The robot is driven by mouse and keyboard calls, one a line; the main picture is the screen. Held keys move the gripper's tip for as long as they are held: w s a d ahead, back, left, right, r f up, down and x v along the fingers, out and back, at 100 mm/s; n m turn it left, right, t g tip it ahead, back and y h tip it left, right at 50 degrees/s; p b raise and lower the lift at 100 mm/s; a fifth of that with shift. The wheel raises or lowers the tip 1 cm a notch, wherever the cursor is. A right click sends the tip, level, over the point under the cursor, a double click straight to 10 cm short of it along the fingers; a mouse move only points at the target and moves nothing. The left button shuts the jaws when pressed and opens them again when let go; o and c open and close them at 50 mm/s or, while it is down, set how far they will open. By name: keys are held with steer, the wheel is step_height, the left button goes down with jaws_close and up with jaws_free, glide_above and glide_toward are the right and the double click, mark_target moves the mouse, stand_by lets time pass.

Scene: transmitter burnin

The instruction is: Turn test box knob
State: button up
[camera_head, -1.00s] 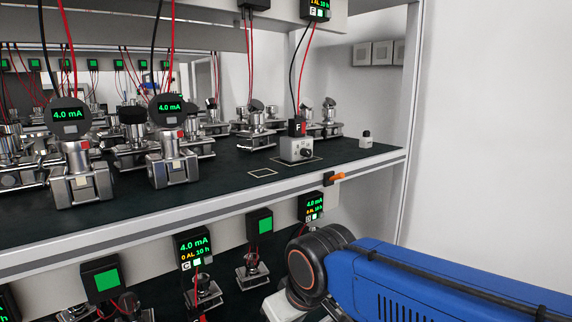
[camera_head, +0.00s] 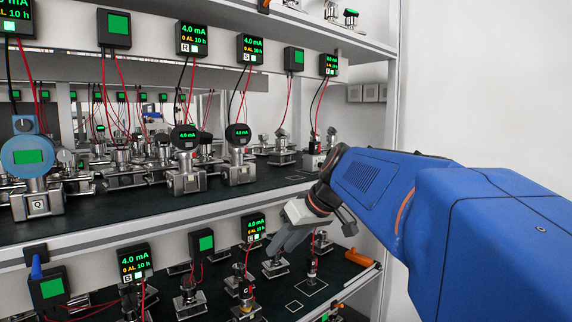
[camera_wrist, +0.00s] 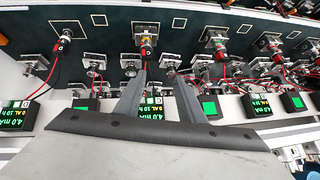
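I see no test box knob there.
Several metal transmitters (camera_head: 187,168) stand on the upper shelf (camera_head: 262,189), with red and black wires hanging above. The upper shelf's front rail runs just above my gripper. An orange-handled part (camera_head: 360,259) sits at the lower shelf's right edge. A white wall is at right.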

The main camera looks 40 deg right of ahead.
steer(key=w+d+r+t, duration=0.35)
steer(key=d+r, duration=0.75)
steer(key=d, duration=0.4)
steer(key=n+t+h, duration=0.2)
steer(key=t, duration=0.1)
glide_toward(324, 164)
steer(key=x, duration=0.8)
steer(key=shift+c, duration=0.6)
jaws_close()
